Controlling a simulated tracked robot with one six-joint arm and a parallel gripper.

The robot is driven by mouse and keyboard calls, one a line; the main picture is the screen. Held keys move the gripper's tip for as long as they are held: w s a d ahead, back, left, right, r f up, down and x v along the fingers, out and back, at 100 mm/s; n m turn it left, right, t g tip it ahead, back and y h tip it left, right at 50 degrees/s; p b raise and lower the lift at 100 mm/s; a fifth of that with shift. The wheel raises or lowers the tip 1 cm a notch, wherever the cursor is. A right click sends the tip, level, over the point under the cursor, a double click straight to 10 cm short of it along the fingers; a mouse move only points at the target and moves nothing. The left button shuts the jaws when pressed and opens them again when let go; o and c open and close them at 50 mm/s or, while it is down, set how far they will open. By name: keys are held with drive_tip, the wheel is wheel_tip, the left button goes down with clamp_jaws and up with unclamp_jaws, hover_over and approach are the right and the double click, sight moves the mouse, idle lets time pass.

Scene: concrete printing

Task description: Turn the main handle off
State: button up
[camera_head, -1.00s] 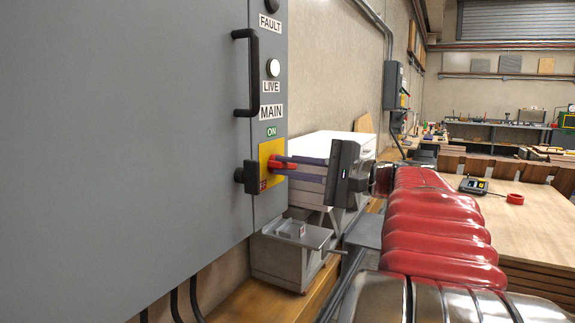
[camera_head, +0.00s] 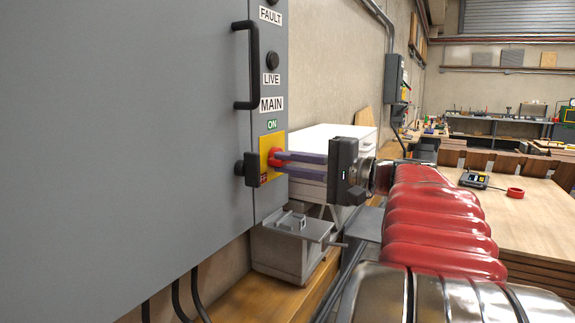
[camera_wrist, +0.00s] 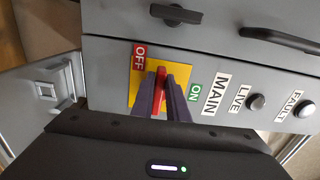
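The main handle is a red rotary lever (camera_head: 274,157) on a yellow plate (camera_head: 268,147) at the cabinet's right edge; it also shows in the wrist view (camera_wrist: 159,88). The plate has a red OFF label (camera_wrist: 139,57), and a green ON label (camera_wrist: 195,92) sits beside it. My gripper (camera_head: 285,164) reaches in from the right with its two fingers apart, tips at the handle. In the wrist view the fingers (camera_wrist: 161,95) straddle the red lever, which lies close to the left finger, with a gap towards the right one. The LIVE lamp (camera_head: 272,61) is dark.
The grey cabinet (camera_head: 120,120) fills the left, with a black pull handle (camera_head: 253,66) above and a black latch (camera_head: 247,170) beside the plate.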

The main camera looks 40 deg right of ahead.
drive_tip(key=o, duration=0.4)
drive_tip(key=shift+f, duration=0.15)
drive_tip(key=shift+o, duration=0.2)
drive_tip(key=v, duration=1.3)
drive_tip(key=shift+s, duration=0.4)
drive_tip(key=shift+w, duration=0.1)
